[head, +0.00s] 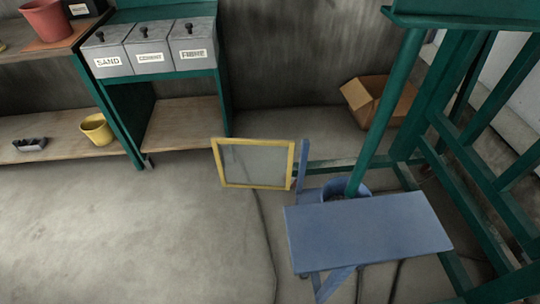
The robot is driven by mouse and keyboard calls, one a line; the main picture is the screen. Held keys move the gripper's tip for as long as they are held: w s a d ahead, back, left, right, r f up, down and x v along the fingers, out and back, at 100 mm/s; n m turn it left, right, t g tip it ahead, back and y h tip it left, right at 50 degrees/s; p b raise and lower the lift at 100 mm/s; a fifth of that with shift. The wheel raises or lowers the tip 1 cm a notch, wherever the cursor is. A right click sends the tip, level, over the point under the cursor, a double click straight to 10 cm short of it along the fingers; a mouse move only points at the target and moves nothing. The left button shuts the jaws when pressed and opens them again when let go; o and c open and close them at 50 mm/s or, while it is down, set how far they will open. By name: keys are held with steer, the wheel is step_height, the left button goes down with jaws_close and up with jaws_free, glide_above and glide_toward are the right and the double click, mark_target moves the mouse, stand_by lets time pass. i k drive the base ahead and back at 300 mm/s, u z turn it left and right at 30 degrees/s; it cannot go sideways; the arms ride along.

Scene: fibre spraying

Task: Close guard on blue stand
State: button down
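The blue stand (368,232) is at the lower right of the head view, with a flat blue top and a blue upright post at its back left. The guard (254,165), a yellow frame around a greyish clear panel, is joined at or near that post. It sticks out to the left of the stand, swung away from the top. A round blue ring or pot (346,187) shows behind the top, partly hidden by a green post. My gripper is not in view.
Green steel framing (440,120) rises on the right around the stand. Shelves on the left hold bins marked sand, cement and fibre (193,47), and a yellow bucket (97,128). A cardboard box (378,100) lies behind. The floor (120,235) at left is clear, with a dark cable near the stand.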

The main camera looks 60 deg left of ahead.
mark_target(216, 143)
steer(key=k, duration=0.45)
steer(key=u, duration=2.8)
steer(key=i, duration=3.6)
steer(key=z, duration=3.55)
steer(key=i, duration=0.5)
steer(key=z, duration=0.1)
